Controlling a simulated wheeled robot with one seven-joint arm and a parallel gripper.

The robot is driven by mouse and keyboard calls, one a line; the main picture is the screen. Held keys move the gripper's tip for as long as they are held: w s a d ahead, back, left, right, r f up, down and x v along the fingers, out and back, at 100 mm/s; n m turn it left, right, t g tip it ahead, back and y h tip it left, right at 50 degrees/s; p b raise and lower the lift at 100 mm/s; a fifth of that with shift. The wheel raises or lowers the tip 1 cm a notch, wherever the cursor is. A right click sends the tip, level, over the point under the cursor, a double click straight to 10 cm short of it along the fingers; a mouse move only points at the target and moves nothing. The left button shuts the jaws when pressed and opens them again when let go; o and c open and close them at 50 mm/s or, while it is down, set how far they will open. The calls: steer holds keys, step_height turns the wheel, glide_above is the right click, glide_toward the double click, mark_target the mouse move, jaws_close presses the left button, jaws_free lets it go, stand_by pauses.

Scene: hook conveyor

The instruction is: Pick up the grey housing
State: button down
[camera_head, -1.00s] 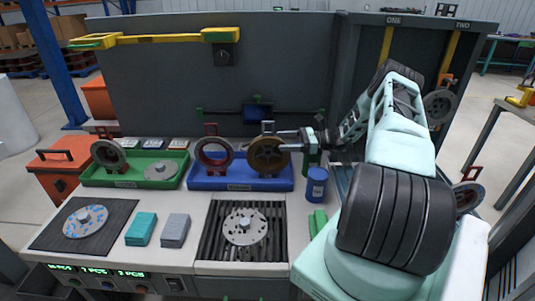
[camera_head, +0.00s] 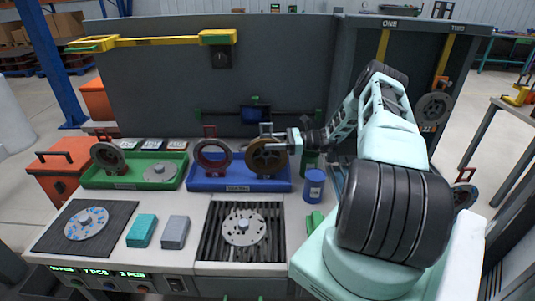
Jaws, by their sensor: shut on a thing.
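My gripper (camera_head: 281,144) reaches in from the right to the upper right rim of a round brown-and-dark housing (camera_head: 266,158). It is shut on this housing, though the fingertips are small in the view. The housing stands upright at the right end of the blue tray (camera_head: 231,186); I cannot tell whether it touches the tray. A grey ring-shaped housing (camera_head: 108,156) leans upright at the left of the green tray (camera_head: 126,184). A reddish-brown ring-shaped housing (camera_head: 212,156) stands in the blue tray, left of my gripper. Another grey round housing (camera_head: 433,107) hangs at the right.
A grey disc (camera_head: 243,227) lies on a slatted plate and a blue-spotted disc (camera_head: 86,223) on a dark mat. Between them are teal (camera_head: 141,230) and grey (camera_head: 174,232) blocks. A blue canister (camera_head: 314,185) stands close below my arm. A dark panel (camera_head: 290,60) rises behind.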

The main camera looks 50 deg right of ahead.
steer(key=shift+r, duration=0.25)
step_height(320, 180, up, 10)
steer(key=b, duration=0.2)
steer(key=shift+f+b, duration=0.2)
steer(key=shift+b, duration=0.1)
steer(key=shift+r, duration=0.15)
stand_by(0.9)
